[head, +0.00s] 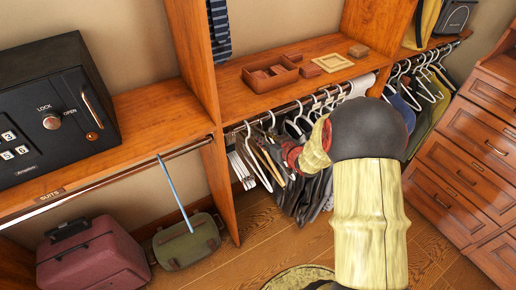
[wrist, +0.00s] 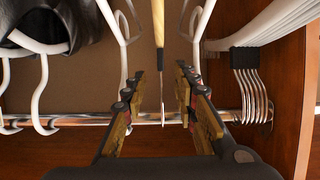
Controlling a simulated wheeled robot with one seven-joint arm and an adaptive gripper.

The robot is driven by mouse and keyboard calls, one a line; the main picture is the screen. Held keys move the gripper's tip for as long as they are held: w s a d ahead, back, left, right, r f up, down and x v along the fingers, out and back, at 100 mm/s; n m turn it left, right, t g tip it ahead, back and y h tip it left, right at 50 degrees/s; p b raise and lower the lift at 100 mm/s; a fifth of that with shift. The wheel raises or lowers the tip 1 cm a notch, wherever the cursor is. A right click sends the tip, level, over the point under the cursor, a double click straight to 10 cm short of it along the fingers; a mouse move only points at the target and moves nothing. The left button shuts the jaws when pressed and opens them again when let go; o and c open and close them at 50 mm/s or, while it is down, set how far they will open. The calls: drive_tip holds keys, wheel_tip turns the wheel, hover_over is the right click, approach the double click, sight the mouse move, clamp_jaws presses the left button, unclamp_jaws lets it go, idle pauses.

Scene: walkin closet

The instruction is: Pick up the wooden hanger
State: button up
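The wooden hanger (wrist: 159,22) shows in the wrist view as a narrow tan bar, nearly edge-on, with a thin metal hook (wrist: 163,110) running down to the rail. My gripper (wrist: 162,80) is open, with one dark finger on each side of the hanger's hook and neck. Clear gaps show between the fingers and the hook. Tan wooden hangers (head: 268,160) show just left of my wrist there; I cannot tell which one is between the fingers.
White hangers (wrist: 112,35) hang close on both sides. A bundle of white hangers (wrist: 250,75) is at the right, near a wooden panel (wrist: 312,95). The metal rail (wrist: 75,119) runs behind the fingers. A shelf (head: 325,80) with wooden boxes (head: 270,75) lies above the row.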

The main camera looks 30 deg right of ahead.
drive_tip(key=b+x, duration=0.2)
drive_tip(key=x, duration=0.2)
drive_tip(key=shift+w+a+f, duration=0.15)
drive_tip(key=shift+w+f, duration=0.05)
drive_tip(key=shift+w, duration=0.35)
drive_tip(key=c, duration=0.4)
drive_tip(key=c, duration=0.3)
clamp_jaws()
